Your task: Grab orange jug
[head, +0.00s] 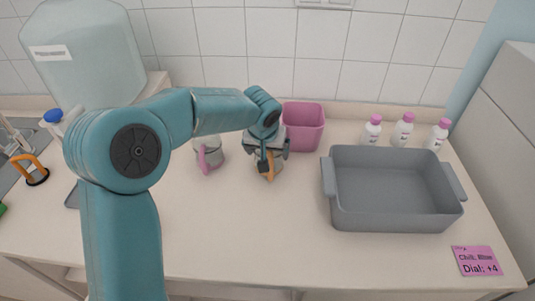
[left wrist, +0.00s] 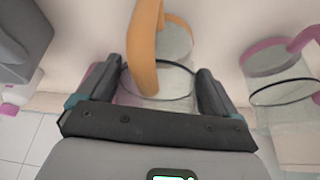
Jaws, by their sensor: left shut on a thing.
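The orange jug (head: 272,172) is a small clear jug with an orange handle, standing mid-counter in the head view, largely hidden by my gripper. My left gripper (head: 270,160) reaches it from above and is shut on it. In the left wrist view the jug's orange handle (left wrist: 144,45) rises between the two dark fingers, and its clear body lies between them. I cannot tell whether it touches the counter. My right gripper is in neither view.
A pink-handled jug (head: 208,157) stands close on the left. A pink bin (head: 304,128) is behind. A grey basin (head: 395,219) fills the right, with several pink-capped bottles (head: 402,132) behind it. A pink card (head: 477,261) lies front right. The front counter is clear.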

